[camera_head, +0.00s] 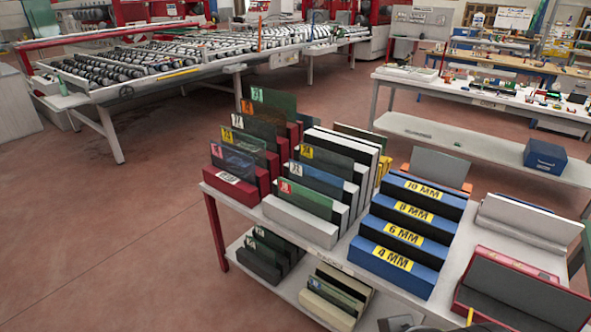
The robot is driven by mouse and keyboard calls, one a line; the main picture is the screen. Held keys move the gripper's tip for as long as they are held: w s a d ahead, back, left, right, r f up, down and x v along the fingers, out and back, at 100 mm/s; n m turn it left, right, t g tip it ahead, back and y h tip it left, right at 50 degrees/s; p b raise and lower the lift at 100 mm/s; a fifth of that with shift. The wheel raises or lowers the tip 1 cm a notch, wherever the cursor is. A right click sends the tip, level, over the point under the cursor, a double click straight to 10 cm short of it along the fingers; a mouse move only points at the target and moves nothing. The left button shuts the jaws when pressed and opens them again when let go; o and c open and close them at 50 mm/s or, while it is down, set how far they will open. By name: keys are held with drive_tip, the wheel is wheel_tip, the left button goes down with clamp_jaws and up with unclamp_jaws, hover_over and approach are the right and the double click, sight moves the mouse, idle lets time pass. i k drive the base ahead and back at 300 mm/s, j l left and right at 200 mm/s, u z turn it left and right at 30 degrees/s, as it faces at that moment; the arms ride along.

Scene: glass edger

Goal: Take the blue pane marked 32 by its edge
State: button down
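A bluish pane (322,181) with a small white tag stands on edge in the white slotted rack (300,222), in the middle of the table. Its tag seems to read 32, but the digits are too small to be sure. A dark pane with a yellow tag (328,161) stands behind it, and a greenish pane with a red tag (308,199) stands in front. The bluish pane's upper edge shows; its lower part is hidden by the front pane and the rack. My gripper does not show clearly anywhere in the view.
A red rack (232,188) with several tagged panes stands to the left. Blue blocks (400,260) with yellow MM labels stand to the right, with white and red holders beyond. More panes sit on the lower shelf (292,290). Open floor (110,240) lies left of the table.

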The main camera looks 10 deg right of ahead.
sight(330, 186)
drive_tip(key=i+j+u, duration=0.15)
drive_tip(key=i+u, duration=0.2)
drive_tip(key=i, duration=0.55)
drive_tip(key=i+l+u, duration=0.1)
drive_tip(key=i+u, duration=0.25)
drive_tip(key=i, duration=0.55)
